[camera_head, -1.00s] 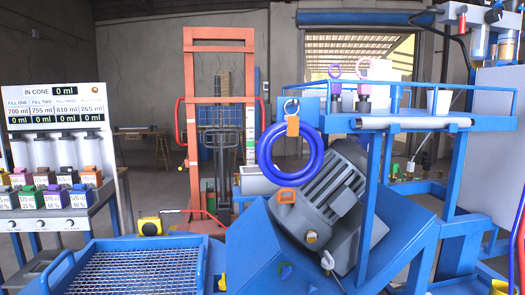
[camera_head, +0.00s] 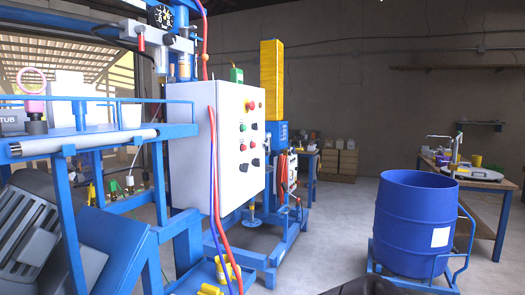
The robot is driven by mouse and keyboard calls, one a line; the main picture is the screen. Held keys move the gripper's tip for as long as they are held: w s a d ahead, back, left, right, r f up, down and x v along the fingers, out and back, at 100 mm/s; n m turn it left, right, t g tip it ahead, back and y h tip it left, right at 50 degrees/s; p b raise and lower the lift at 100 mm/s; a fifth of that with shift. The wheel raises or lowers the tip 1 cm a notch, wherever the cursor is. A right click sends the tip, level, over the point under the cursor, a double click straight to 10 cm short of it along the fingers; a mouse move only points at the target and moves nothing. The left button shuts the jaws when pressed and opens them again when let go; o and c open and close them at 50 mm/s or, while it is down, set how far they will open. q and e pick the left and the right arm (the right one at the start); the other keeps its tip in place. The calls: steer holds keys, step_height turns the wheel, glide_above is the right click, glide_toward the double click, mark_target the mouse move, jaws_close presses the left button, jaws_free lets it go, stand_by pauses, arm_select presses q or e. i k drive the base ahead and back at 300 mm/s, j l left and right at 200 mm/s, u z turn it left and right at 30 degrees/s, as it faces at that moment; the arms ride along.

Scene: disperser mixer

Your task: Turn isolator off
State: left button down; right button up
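A white control cabinet (camera_head: 193,140) stands left of the middle, mounted on the blue machine frame. Its right-hand face carries a red mushroom button (camera_head: 251,105) on a yellow ring, small green and red buttons, and a black rotary knob (camera_head: 255,162) low down. I cannot tell which control is the isolator or how any knob is set. No gripper shows in this view. A dark shape at the bottom edge, right of the middle, is too cut off to identify.
Red and blue hoses (camera_head: 213,190) hang down the cabinet's near corner. A blue drum (camera_head: 413,222) stands on a wheeled blue frame at the right. Workbenches stand behind it. Grey floor is clear between the machine and the drum.

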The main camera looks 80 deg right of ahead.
mark_target(244, 168)
steer(key=z, duration=2.4)
